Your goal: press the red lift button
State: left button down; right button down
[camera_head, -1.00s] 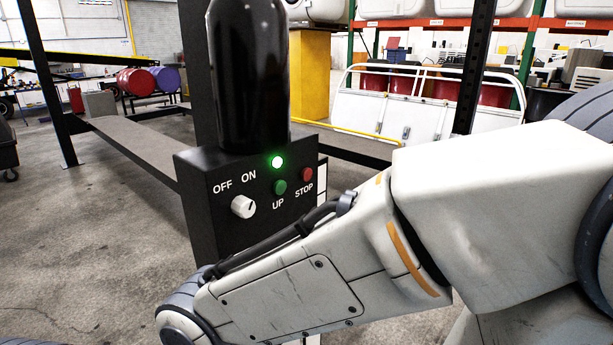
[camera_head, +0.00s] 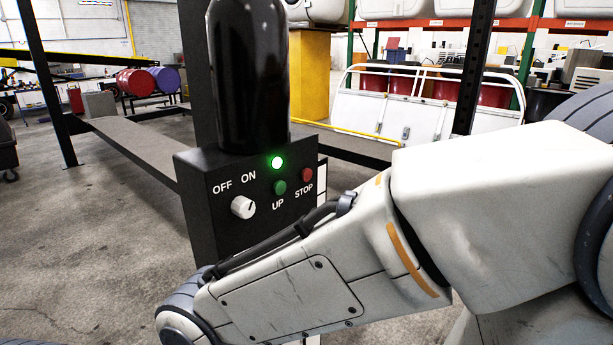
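A black control box (camera_head: 215,215) stands in the middle of the head view. The red button (camera_head: 307,175), labelled STOP, is at the right of its front face. The green button (camera_head: 280,187), labelled UP, is left of it. A lit green lamp (camera_head: 277,162) sits above the green button. A white knob (camera_head: 243,207) under OFF and ON is at the left. My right arm crosses the lower right, in front of the box's lower part. Neither gripper is in view.
A black cylinder (camera_head: 248,80) rises behind the box's top. A white railed panel (camera_head: 400,120) stands at the back right. The concrete floor at lower left is clear.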

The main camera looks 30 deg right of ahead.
aim_at(306, 174)
jog(key=u, duration=1.45)
jog(key=i, duration=0.35)
jog(key=z, duration=2.75)
